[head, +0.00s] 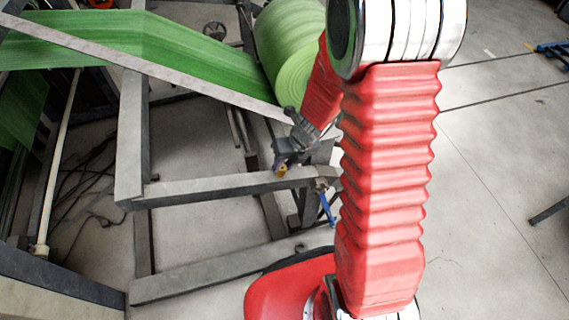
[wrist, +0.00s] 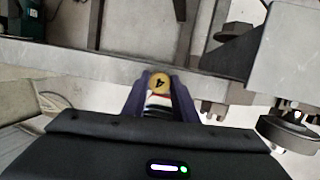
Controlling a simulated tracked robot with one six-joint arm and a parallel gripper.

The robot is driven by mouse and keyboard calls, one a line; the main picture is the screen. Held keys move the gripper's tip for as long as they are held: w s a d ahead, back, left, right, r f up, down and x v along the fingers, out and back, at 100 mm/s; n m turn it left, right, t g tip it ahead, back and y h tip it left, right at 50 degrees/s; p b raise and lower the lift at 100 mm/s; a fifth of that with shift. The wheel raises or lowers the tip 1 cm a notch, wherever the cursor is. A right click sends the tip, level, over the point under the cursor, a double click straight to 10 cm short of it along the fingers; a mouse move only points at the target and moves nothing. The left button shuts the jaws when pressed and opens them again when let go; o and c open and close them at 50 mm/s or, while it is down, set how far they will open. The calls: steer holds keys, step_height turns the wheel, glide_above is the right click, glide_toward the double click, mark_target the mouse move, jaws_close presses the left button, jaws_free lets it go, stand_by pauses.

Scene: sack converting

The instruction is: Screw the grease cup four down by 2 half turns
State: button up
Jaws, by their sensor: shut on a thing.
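The grease cup four (wrist: 160,83) shows in the wrist view as a round brass-yellow cap marked 4, on the near side of a grey frame beam. My gripper (wrist: 160,92) has its two purple fingers on either side of the cup, shut on it. In the head view my gripper (head: 282,168) is small and at the beam, with a bit of the yellow cup (head: 281,170) showing at its tip. The cup's lower part is mostly hidden by the fingers; a white and red band shows below the cap.
The grey beam (wrist: 100,60) runs across behind the cup. A grey block (wrist: 290,50) and a dark round knob (wrist: 288,133) stand to the right in the wrist view. In the head view, a green roll (head: 290,45) and green web (head: 140,45) lie above; a blue-handled part (head: 327,208) hangs nearby.

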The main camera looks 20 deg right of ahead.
steer(key=shift+w+m+h, duration=0.1)
steer(key=shift+m+h, duration=0.4)
steer(key=shift+m, duration=1.6)
steer(key=shift+m, duration=0.4)
steer(key=o, duration=1.1)
steer(key=shift+c, duration=0.2)
steer(key=shift+r, duration=0.15)
steer(key=shift+v, duration=0.95)
steer(key=v, duration=0.2)
steer(key=shift+r, duration=0.35)
steer(key=s+d, duration=0.6)
steer(key=s, duration=0.4)
steer(key=shift+s+d, duration=0.15)
steer(key=shift+d, duration=0.25)
